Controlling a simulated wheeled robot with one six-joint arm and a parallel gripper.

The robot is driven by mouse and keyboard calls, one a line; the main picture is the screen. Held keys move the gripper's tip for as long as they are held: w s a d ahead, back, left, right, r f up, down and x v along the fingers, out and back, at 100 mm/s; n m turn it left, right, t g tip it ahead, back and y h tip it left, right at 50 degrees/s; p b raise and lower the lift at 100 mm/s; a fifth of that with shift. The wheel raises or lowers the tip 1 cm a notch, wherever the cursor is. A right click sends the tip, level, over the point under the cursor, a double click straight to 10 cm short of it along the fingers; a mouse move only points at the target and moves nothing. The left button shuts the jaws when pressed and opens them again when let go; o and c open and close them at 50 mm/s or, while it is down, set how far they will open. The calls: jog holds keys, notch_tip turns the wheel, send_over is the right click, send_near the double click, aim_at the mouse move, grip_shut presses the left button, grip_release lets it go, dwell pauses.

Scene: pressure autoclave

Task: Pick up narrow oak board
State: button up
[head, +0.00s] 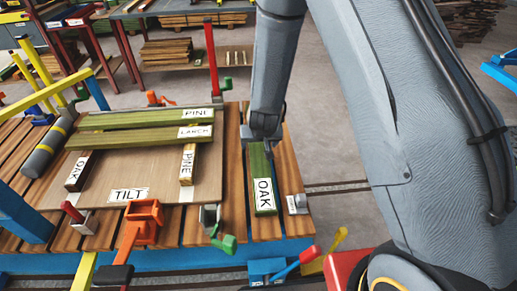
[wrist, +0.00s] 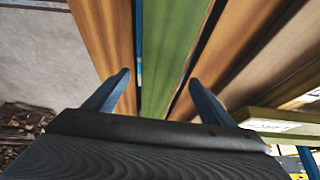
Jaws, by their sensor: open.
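A narrow green board labelled OAK (head: 262,170) lies lengthwise on the slatted wooden table, to the right of the tilt panel. In the wrist view the green board (wrist: 168,50) runs between the two blue fingers of my gripper (wrist: 158,82). The fingers are apart, one toward each side of the board, with nothing held. I cannot tell how far the fingertips are above the board. A second, shorter piece labelled OAK (head: 80,171) lies at the left of the panel.
The panel marked TILT (head: 130,163) carries green boards labelled PINE (head: 130,119) and LARCH (head: 120,137), plus a short PINE piece (head: 188,165). Clamps, including an orange one (head: 144,218), line the front edge. A red post (head: 211,60) stands behind. A small grey fitting (head: 297,204) sits right of the OAK label.

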aim_at(258, 146)
jog(key=shift+p+x, duration=0.3)
jog(key=shift+x, duration=1.55)
jog(key=shift+w, duration=0.1)
jog(key=shift+a+r, duration=0.1)
jog(key=c, duration=1.8)
